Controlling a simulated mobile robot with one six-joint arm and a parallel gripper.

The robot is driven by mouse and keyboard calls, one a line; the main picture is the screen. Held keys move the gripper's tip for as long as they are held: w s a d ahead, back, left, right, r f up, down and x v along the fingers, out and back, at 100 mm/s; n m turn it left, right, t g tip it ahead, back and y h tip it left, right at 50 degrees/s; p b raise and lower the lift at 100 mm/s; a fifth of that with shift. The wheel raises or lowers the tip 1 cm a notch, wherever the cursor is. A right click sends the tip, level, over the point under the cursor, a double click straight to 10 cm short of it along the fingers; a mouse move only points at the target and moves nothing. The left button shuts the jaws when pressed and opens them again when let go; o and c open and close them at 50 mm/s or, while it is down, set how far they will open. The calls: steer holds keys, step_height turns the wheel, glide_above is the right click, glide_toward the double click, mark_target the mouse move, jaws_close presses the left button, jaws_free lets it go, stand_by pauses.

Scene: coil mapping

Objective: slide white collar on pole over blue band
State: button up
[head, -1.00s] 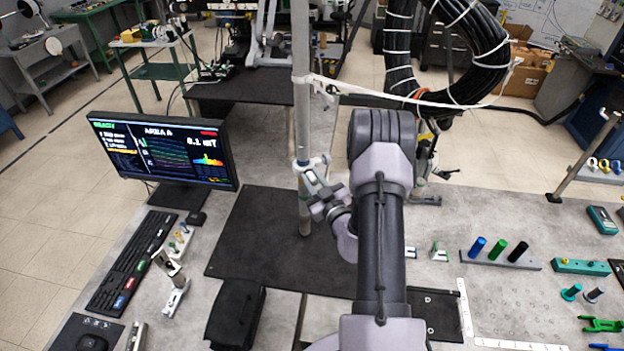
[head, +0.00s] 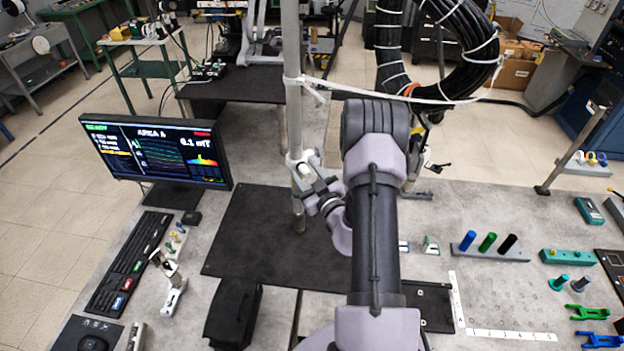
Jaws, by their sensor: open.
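The grey pole (head: 292,115) stands upright on the dark mat (head: 265,240). A white collar (head: 298,157) sits around the pole below mid-height. My gripper (head: 304,177) is open at the pole's right side, at or just below the collar. My wrist and arm reach to it from the lower right. I cannot tell from this view whether the fingers touch the collar or the pole. I cannot make out a blue band on the pole; it may be too small or hidden near the collar and fingers.
A white strap (head: 400,96) runs from a tie higher on the pole to a hanging black cable coil (head: 460,50) behind my arm. A monitor (head: 155,150) and keyboard (head: 128,262) are at left. Colored cylinders in a rack (head: 490,253) stand at right.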

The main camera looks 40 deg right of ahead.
steer(key=b+v, duration=0.2)
steer(key=v, duration=1.5)
